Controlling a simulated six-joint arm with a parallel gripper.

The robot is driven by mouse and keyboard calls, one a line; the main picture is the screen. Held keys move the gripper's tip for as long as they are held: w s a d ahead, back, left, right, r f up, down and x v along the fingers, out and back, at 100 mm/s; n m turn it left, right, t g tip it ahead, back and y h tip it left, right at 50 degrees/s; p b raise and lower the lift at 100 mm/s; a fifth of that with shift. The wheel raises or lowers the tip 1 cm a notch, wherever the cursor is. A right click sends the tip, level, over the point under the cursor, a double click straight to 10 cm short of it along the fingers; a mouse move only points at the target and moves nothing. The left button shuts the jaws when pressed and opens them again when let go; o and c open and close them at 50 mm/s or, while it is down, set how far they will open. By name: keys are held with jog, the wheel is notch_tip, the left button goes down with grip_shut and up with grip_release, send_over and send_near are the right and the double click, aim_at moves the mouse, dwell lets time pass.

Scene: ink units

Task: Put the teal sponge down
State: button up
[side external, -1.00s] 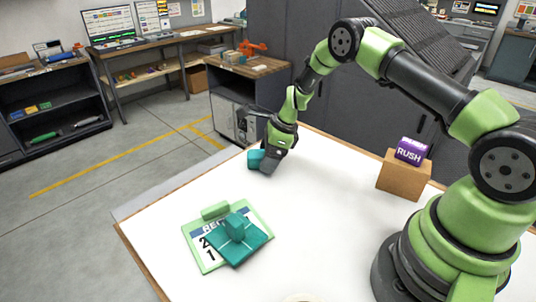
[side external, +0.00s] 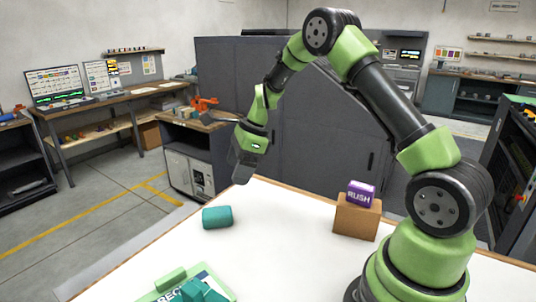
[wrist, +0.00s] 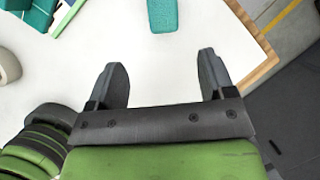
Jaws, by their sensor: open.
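The teal sponge (side external: 217,217) lies on the white table near its far left edge in the side view. It also shows at the top of the wrist view (wrist: 163,15), beyond the fingertips and partly cut off. My gripper (side external: 243,172) is raised above the table, to the right of the sponge and apart from it. In the wrist view my gripper (wrist: 163,68) has its two dark fingers spread, with nothing between them but bare table behind.
A green clipboard (side external: 160,290) with a teal object (side external: 203,291) on it lies at the near left. A purple RUSH block (side external: 361,194) stands on a cardboard box (side external: 356,217) to the right. The white table (side external: 270,245) between them is clear.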

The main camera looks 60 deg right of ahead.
jog(key=s+a+r+n, duration=0.2)
jog(key=a+r+n, duration=0.1)
jog(key=r, duration=0.2)
jog(key=s+a+r+n, duration=0.2)
jog(key=s+r+n, duration=0.15)
jog(key=r, duration=0.25)
jog(key=s+a+r+n+t, duration=0.2)
jog(key=s+a+r+n, duration=0.1)
jog(key=s+n, duration=0.5)
jog(key=s+a+r+n+t+h, duration=0.1)
jog(key=s+a+r+n, duration=0.2)
jog(key=s+n, duration=0.4)
jog(key=s, duration=0.3)
jog(key=shift+s+a+r+n+t, duration=0.25)
jog(key=shift+n+t, duration=0.1)
jog(key=shift+t, duration=0.05)
